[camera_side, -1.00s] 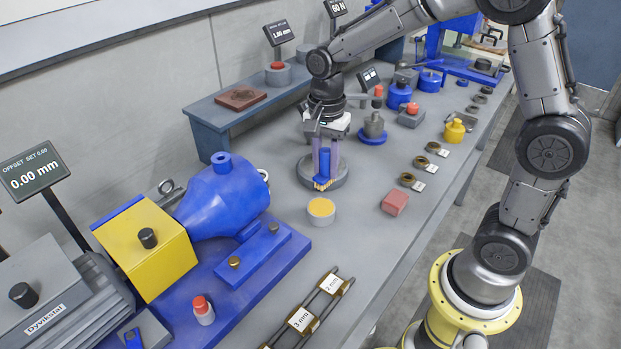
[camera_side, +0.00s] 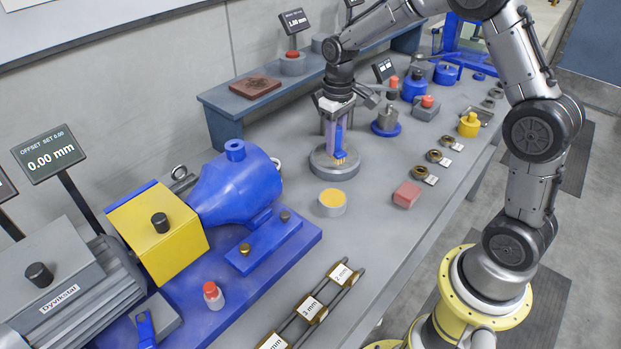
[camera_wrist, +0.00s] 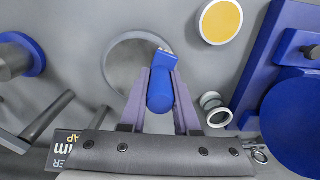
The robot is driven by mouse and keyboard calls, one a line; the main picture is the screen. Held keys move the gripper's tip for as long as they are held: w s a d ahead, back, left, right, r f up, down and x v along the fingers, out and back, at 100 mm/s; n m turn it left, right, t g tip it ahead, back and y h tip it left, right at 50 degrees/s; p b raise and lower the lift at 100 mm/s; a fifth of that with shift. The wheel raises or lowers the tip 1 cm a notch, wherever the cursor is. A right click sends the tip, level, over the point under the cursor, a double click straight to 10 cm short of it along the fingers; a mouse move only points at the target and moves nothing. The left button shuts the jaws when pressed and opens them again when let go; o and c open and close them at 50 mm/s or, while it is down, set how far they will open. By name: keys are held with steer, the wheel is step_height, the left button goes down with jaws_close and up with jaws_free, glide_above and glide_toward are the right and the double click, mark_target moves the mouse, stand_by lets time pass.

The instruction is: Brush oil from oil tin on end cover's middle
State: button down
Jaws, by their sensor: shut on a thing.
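My gripper (camera_side: 338,128) is shut on a blue brush (camera_side: 340,142), held upright with its yellow bristles down. The brush is over the round grey end cover (camera_side: 320,169); I cannot tell whether the bristles touch it. In the wrist view the brush (camera_wrist: 160,90) lies between the fingers (camera_wrist: 160,105), and its head overlaps the right part of the end cover (camera_wrist: 112,62). Its bristle tips are mostly hidden there. The oil tin (camera_side: 332,212), a small round tin with yellow oil, stands in front of the cover. It also shows in the wrist view (camera_wrist: 220,20).
A blue motor-like housing (camera_side: 235,190) and yellow block (camera_side: 158,235) stand to the left. A red block (camera_side: 407,194) and brass rings (camera_side: 435,156) lie to the right. A raised shelf (camera_side: 215,108) runs behind.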

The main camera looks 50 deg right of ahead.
steer(key=shift+s+r+m, duration=0.1)
steer(key=shift+s+m, duration=0.1)
steer(key=shift+m, duration=0.5)
steer(key=m, duration=0.1)
steer(key=r+m, duration=0.1)
steer(key=m, duration=0.1)
steer(key=shift+d, duration=0.15)
steer(key=d+r+m, duration=0.6)
steer(key=d+m, duration=0.2)
steer(key=m, duration=0.2)
steer(key=shift+w+a+f, duration=0.15)
steer(key=shift+w+f, duration=0.05)
steer(key=shift+f, duration=0.95)
steer(key=shift+w+a+f, duration=0.1)
steer(key=shift+w+f, duration=0.1)
steer(key=shift+f, duration=0.9)
